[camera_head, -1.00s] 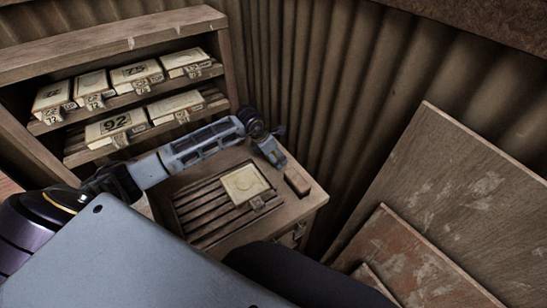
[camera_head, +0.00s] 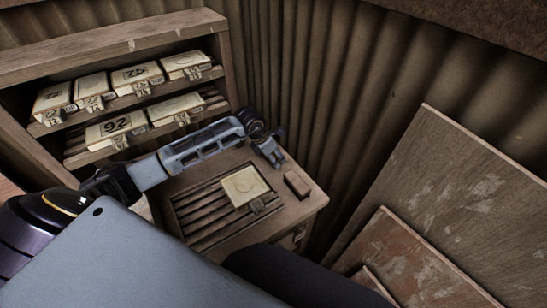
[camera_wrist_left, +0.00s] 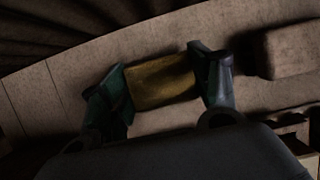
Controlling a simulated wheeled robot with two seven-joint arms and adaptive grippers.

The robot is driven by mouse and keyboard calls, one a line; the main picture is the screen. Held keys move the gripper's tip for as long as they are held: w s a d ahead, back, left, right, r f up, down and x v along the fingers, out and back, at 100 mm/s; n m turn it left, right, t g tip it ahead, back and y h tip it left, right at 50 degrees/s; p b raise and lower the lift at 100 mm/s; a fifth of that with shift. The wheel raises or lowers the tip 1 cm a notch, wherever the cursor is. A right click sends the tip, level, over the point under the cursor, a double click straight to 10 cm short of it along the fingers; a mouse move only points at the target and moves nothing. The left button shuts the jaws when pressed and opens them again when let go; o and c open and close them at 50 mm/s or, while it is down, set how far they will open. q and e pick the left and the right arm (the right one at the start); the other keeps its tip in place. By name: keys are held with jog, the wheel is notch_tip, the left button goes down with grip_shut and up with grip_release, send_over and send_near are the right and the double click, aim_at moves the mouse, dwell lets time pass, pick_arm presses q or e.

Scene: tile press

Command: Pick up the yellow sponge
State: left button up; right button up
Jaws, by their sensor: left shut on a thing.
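The yellow sponge (camera_wrist_left: 163,81) shows in the left wrist view between the two fingers of my left gripper (camera_wrist_left: 166,84). Both fingers touch its ends, so the gripper is shut on it. In the head view my left gripper (camera_head: 274,156) is at the back of the wooden bench, near the corrugated wall. The sponge cannot be made out there. My right gripper is in neither view.
A brown block (camera_head: 297,185) lies on the bench (camera_head: 300,207) just right of my left gripper. A cream tile (camera_head: 244,185) lies on a slatted rack (camera_head: 205,218). A shelf (camera_head: 120,42) with several tiles stands at left. Boards (camera_head: 450,190) lean at right.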

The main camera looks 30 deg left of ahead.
aim_at(274, 155)
pick_arm(q)
jog(key=shift+r+b, duration=0.3)
jog(key=shift+r, duration=4.45)
jog(key=shift+o, duration=1.3)
jog(key=c, duration=0.3)
jog(key=shift+c, duration=0.2)
jog(key=shift+s+d+m, duration=0.1)
jog(key=shift+m, duration=0.3)
